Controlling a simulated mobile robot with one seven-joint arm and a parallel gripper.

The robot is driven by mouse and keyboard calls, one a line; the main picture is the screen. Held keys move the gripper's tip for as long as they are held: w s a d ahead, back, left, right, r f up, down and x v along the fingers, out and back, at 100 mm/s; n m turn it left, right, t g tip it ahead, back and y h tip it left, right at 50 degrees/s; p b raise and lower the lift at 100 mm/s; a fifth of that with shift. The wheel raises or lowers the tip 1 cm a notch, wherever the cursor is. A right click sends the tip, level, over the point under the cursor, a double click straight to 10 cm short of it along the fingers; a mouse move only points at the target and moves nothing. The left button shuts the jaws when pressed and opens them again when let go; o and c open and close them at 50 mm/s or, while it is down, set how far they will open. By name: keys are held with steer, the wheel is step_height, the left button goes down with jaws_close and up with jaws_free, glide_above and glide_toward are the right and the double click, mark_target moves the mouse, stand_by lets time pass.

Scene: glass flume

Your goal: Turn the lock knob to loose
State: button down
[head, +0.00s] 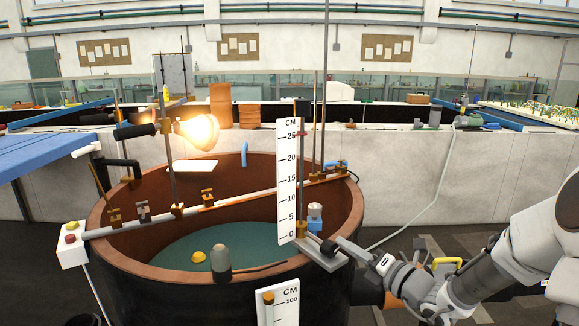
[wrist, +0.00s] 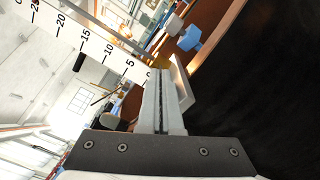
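The upright white scale (head: 288,180) stands at the tank's near right rim, and its lower end shows in the wrist view (wrist: 98,45). Beside its foot is a small blue-and-white fitting (head: 315,215); a blue knob-like piece shows in the wrist view (wrist: 189,38). It looks like the lock knob, but no label is readable. My gripper (head: 342,244) reaches in from the right, close to the bracket at the scale's foot. In the wrist view its fingers (wrist: 161,88) lie together with a thin dark line between them, empty. The blue piece is beyond the fingertips, apart from them.
The round brown tank (head: 345,205) holds water and a yellow ball (head: 199,257). A rail (head: 150,219) with clamps and a lit lamp (head: 197,132) crosses it. A grey bracket plate (wrist: 181,84) is close beside my fingertips. A second scale (head: 278,307) stands in front.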

steer(key=shift+s+a+r+p, duration=0.2)
steer(key=shift+s+a+p, duration=0.25)
steer(key=shift+p, duration=0.65)
steer(key=shift+w, duration=0.15)
steer(key=shift+w+d+r+p, duration=0.1)
steer(key=shift+d+r+p, duration=0.05)
steer(key=shift+r+p, duration=0.4)
steer(key=p+v, duration=0.2)
steer(key=v, duration=0.4)
steer(key=shift+d+p, duration=0.15)
steer(key=shift+p, duration=0.2)
steer(key=shift+f, duration=0.1)
